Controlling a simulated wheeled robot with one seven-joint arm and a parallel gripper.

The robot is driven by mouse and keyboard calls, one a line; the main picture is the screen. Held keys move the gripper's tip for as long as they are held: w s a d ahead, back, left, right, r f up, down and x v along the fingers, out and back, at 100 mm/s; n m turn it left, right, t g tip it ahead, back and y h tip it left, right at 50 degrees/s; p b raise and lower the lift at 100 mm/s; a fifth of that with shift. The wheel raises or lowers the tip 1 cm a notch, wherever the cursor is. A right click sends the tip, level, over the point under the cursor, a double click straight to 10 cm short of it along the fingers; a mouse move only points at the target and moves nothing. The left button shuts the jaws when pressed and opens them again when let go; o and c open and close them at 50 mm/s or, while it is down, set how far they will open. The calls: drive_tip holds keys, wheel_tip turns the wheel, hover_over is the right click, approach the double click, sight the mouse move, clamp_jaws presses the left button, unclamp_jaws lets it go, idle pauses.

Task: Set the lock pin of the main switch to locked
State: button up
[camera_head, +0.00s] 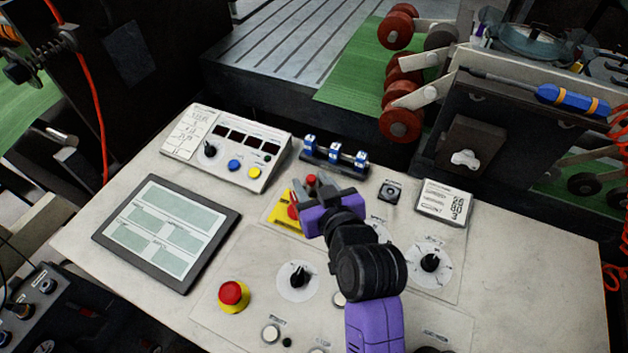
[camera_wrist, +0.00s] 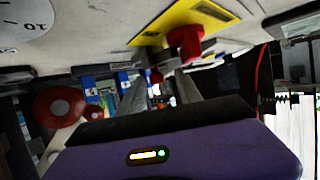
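The main switch is a red knob (camera_wrist: 185,42) on a yellow plate (camera_head: 284,217); my gripper partly covers it in the head view. A small red piece (camera_head: 311,180), perhaps the lock pin, shows just beyond the knob; I cannot tell its setting. My gripper (camera_head: 310,187) is over the switch, its fingers pointing to the panel's far edge. In the wrist view the fingers (camera_wrist: 160,88) are apart, with the small red piece showing in the gap between them. No contact with it can be made out.
A row of blue-and-white blocks (camera_head: 335,155) stands just beyond my gripper. Left are a sloped control box (camera_head: 227,150) and a tablet-like screen (camera_head: 166,232). A red emergency button (camera_head: 233,293) and black rotary knobs (camera_head: 299,276) lie nearer. A small labelled box (camera_head: 443,202) is at right.

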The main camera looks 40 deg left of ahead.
drive_tip(key=shift+b+v, duration=0.6)
drive_tip(key=shift+v, duration=3.3)
drive_tip(key=shift+f, duration=0.1)
